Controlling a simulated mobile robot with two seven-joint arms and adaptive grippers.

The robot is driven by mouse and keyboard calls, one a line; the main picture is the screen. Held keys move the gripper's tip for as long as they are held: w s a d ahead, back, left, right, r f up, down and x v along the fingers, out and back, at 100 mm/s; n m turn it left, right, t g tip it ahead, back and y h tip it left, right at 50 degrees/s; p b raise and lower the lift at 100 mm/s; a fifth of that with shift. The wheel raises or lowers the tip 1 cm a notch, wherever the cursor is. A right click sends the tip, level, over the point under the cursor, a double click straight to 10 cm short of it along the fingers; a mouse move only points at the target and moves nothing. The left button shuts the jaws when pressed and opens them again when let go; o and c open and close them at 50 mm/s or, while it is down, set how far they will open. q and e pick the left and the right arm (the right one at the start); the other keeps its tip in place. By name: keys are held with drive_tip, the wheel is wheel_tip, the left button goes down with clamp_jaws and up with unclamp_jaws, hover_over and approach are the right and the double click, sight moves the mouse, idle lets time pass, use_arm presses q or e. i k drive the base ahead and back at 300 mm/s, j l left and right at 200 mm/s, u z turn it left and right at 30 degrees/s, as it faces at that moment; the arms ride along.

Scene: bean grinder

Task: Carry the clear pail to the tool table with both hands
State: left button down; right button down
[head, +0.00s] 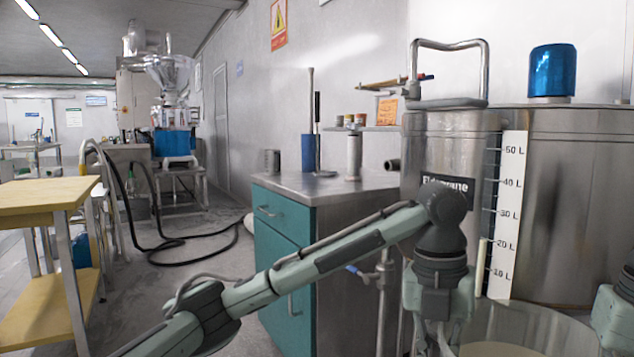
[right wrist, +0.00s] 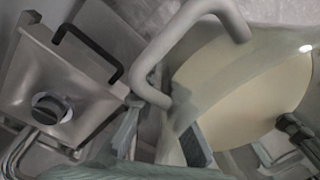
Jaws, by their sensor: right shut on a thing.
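The clear pail (head: 545,325) is at the bottom right of the head view, cut off by the edge, with pale contents low inside. In the right wrist view the clear pail (right wrist: 290,50) shows a large beige disc inside. My left gripper (head: 438,343) points down at the pail's left rim; its fingertips are cut off. My right gripper (right wrist: 160,140) is shut on the pail's rim, close to the wrist camera. I cannot tell which surface is the tool table: a steel-topped teal cabinet (head: 282,245) carries upright tools, and a yellow-topped table (head: 45,193) is bare.
A large steel tank (head: 575,200) with a litre scale (head: 505,215) stands behind the pail. A pipe with a blue-handled valve (head: 362,272) stands below my left forearm.

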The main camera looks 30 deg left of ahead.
sight(318, 184)
drive_tip(key=i+j+z, duration=0.2)
drive_tip(key=j, duration=1)
drive_tip(key=k+j+z, duration=0.1)
drive_tip(key=j+z, duration=0.15)
drive_tip(key=j, duration=0.95)
drive_tip(key=k+j+z, duration=0.2)
drive_tip(key=j, duration=1.05)
drive_tip(key=i, duration=0.1)
